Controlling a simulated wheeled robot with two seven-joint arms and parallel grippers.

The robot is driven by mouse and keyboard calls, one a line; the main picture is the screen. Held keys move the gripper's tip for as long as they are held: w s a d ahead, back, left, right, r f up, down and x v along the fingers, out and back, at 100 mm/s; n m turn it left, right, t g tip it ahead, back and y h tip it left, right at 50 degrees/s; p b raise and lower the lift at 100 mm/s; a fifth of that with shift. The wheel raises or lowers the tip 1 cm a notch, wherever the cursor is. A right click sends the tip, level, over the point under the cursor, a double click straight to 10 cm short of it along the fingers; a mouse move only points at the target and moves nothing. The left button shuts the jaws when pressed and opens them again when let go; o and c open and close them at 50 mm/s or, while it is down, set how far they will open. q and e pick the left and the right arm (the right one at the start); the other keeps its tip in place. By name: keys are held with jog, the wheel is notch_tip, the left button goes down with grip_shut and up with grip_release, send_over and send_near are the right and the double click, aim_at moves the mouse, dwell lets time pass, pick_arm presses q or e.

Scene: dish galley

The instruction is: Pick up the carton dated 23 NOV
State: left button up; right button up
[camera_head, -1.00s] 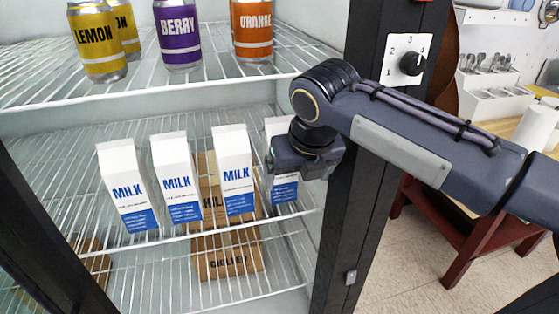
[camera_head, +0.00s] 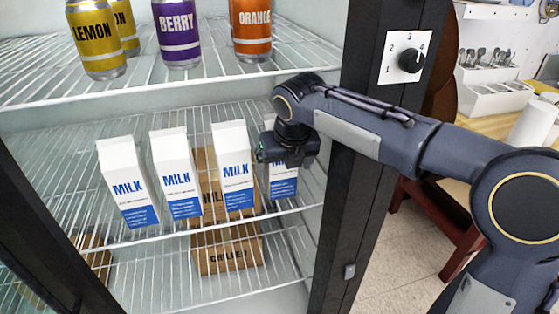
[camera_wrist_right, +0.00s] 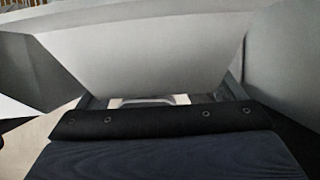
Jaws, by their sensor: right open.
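Several white milk cartons with blue bases stand in a row on the middle wire shelf in the head view: a left one (camera_head: 127,180), a second (camera_head: 176,172), a third (camera_head: 234,165) and a rightmost one (camera_head: 283,184). Their date print is too small to read, so I cannot tell which says 23 NOV. My right gripper (camera_head: 270,152) is open at the rightmost carton and hides much of its upper part. In the right wrist view a pale, blurred carton surface (camera_wrist_right: 160,50) fills the space close ahead of the gripper (camera_wrist_right: 160,100). My left gripper is not in view.
Cans labelled lemon (camera_head: 95,40), berry (camera_head: 178,35) and orange (camera_head: 251,30) stand on the upper shelf (camera_head: 150,88). Brown boxes (camera_head: 228,255) lie below the cartons. The dark fridge post (camera_head: 355,170) with a dial (camera_head: 411,60) stands close right of the gripper.

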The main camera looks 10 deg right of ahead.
jog(key=c, duration=1.9)
jog(key=shift+r, duration=0.2)
